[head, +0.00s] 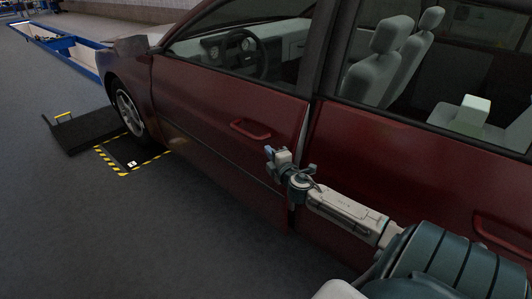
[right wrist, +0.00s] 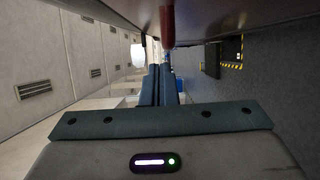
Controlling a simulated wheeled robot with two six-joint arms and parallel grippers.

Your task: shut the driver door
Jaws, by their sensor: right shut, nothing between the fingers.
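The dark red driver door (head: 215,110) of the car is slightly ajar. Its rear edge stands a little out from the body, with a narrow gap beside the pillar. The red door handle (head: 250,129) is near that edge and also shows at the top of the right wrist view (right wrist: 167,22). My right gripper (head: 278,158) is shut and empty, below and right of the handle, in front of the door's rear part. In the right wrist view its fingers (right wrist: 168,85) are together beside the door panel. I cannot tell if they touch it. My left gripper is not in view.
The rear door (head: 400,180) with its own handle (head: 502,233) is close beside my right arm. A black plate with yellow-black striped edges (head: 128,156) lies by the front wheel (head: 128,115), next to a dark ramp (head: 80,130). The grey floor at left is clear.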

